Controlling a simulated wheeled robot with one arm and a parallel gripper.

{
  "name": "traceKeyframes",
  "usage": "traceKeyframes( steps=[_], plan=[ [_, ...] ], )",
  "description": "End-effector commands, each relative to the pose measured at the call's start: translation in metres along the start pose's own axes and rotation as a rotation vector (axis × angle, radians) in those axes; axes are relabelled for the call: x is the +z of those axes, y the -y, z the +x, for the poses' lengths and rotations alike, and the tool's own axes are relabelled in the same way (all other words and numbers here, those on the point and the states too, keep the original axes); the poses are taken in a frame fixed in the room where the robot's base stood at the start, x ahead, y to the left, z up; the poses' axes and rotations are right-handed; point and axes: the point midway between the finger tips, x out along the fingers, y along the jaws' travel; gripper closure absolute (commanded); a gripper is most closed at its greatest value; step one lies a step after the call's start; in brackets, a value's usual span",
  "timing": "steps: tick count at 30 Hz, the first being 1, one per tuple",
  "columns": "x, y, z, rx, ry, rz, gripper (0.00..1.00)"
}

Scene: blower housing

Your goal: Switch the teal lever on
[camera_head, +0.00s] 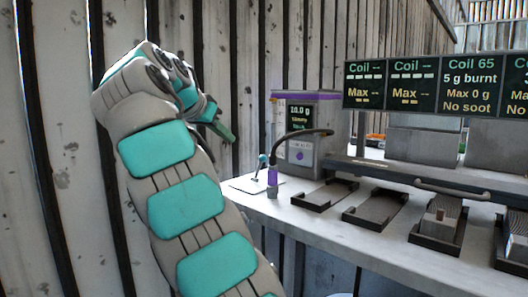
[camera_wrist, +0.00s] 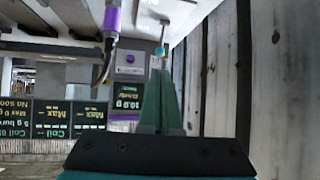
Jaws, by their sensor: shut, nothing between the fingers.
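The teal lever (camera_head: 262,159) is a thin stem with a teal knob, standing on a white plate (camera_head: 246,184) at the left end of the bench. Its stem leans slightly right in the head view. My gripper (camera_head: 230,137) is shut and empty, up and left of the lever. In the wrist view the shut green fingers (camera_wrist: 160,76) point toward the teal knob (camera_wrist: 160,51), which shows just beyond their tips. The head view shows a gap between fingers and lever. The plate's markings are too small to read.
A purple-collared nozzle (camera_head: 272,177) with a curved dark hose stands right of the lever. A grey box (camera_head: 318,150) with a display reading 10.0 g is behind. Several dark trays (camera_head: 325,194) lie along the bench to the right. A corrugated wall (camera_head: 265,60) rises behind and left.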

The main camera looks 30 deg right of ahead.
Motion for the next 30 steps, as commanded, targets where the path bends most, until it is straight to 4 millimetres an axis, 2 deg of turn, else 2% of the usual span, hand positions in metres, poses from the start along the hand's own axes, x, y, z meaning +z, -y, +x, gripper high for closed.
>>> traceKeyframes(
  steps=[7,11,24,30],
  plan=[
    [-0.006,0.008,-0.003,-0.023,-0.023,0.08,1.0],
    [-0.006,0.008,0.005,-0.023,-0.024,0.083,1.0],
    [-0.007,0.01,0.087,-0.022,-0.023,0.08,1.0],
    [-0.008,0.01,0.118,-0.022,-0.022,0.081,1.0]
  ],
)
